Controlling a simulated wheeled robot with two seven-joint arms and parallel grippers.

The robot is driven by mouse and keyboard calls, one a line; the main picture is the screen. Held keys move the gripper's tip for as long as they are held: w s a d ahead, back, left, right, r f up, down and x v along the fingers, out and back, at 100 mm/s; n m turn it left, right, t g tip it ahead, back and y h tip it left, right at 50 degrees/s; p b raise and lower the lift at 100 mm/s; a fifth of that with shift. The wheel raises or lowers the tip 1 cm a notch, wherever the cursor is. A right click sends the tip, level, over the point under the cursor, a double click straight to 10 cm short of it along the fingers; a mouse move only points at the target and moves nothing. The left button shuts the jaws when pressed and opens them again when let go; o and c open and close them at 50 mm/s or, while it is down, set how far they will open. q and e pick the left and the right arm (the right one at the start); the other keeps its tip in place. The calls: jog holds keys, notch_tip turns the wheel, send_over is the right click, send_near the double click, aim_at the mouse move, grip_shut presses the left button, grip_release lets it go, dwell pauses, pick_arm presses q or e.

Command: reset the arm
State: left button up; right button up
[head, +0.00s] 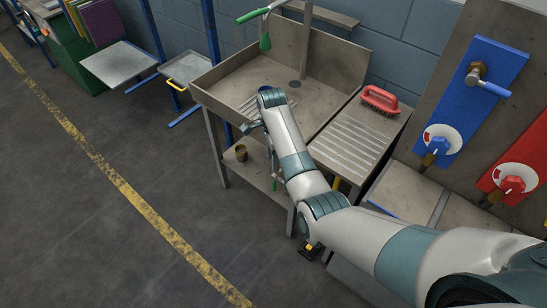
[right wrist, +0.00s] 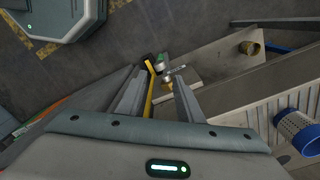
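My right arm (head: 335,215) reaches from the bottom right of the head view to the front of the metal sink (head: 224,84). My right gripper (head: 250,126) is at the sink's front edge, partly hidden by its wrist. In the right wrist view its two fingers (right wrist: 155,98) stand apart with nothing held between them. A yellow strip (right wrist: 151,88) and a small metal fitting (right wrist: 163,64) show beyond the gap. My left gripper is not in view.
A red brush (head: 380,99) lies on the ribbed drainboard (head: 350,143). A brass cup (head: 241,152) stands on the shelf below. A blue perforated cylinder (right wrist: 297,131) is right of the gripper. Blue (head: 482,85) and red (head: 518,172) valve panels stand right. Floor at left is clear.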

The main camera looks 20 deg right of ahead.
jog(key=shift+r, duration=0.25)
jog(key=shift+f, duration=0.1)
dwell(0.3)
